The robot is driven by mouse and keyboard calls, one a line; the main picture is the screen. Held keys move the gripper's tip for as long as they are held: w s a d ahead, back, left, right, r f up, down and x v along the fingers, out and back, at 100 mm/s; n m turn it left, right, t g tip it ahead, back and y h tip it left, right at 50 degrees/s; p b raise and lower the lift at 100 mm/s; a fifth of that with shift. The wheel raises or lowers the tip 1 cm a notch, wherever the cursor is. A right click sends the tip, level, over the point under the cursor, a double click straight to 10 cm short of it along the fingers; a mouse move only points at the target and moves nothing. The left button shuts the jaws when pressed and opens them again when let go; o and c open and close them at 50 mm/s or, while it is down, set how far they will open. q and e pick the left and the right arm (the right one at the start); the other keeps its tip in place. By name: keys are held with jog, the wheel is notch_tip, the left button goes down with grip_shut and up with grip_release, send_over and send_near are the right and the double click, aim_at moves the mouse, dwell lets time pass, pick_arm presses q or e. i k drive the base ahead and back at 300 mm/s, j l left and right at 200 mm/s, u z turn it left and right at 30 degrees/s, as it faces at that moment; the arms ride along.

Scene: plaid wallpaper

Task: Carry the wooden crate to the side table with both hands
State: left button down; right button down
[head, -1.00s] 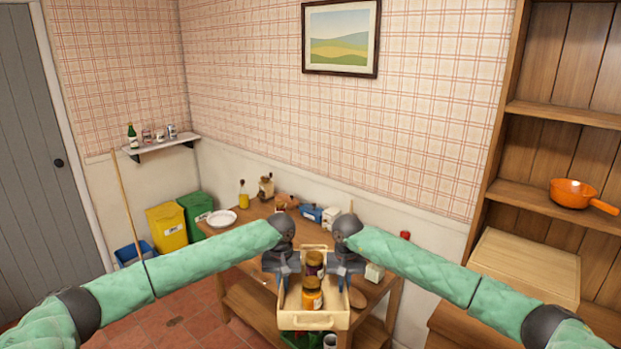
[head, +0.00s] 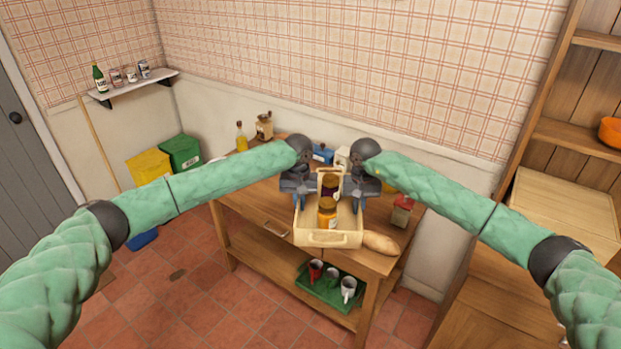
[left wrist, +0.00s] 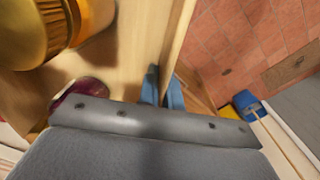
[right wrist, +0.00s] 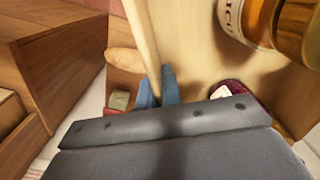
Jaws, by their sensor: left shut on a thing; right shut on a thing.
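The wooden crate (head: 335,239) is a pale open box with a handle cut-out in its near wall. It holds an orange jar (head: 327,212) and a darker jar (head: 330,187). My left gripper (head: 299,202) is shut on the crate's left wall, and my right gripper (head: 358,201) is shut on its right wall. The wrist views show the blue fingertips of the left (left wrist: 163,88) and right (right wrist: 158,88) grippers pinching the walls. The side table (head: 258,222) is a wooden table beneath the crate in the head view; whether the crate touches it I cannot tell.
A bread loaf (head: 380,243) lies by the crate's right near corner. A carton (head: 402,211), a blue box (head: 322,154) and bottles stand on the table. A green tray (head: 322,290) with mugs sits on the lower shelf. A tall wooden dresser (head: 520,215) stands right.

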aim_at(276, 189)
jog(key=i+j+z, duration=0.15)
jog(key=j, duration=0.3)
jog(key=i+j+z, duration=0.1)
jog(key=j, duration=0.4)
jog(key=i+j+z, duration=0.15)
jog(key=j, duration=0.35)
jog(key=i+j+z, duration=0.1)
jog(key=j, duration=0.4)
jog(key=i+j+z, duration=0.15)
jog(key=j, duration=0.4)
jog(key=i+j+z, duration=0.1)
jog(key=j, duration=0.35)
jog(key=i+j+z, duration=0.15)
jog(key=j, duration=0.35)
jog(key=j+z, duration=0.1)
jog(key=j, duration=0.35)
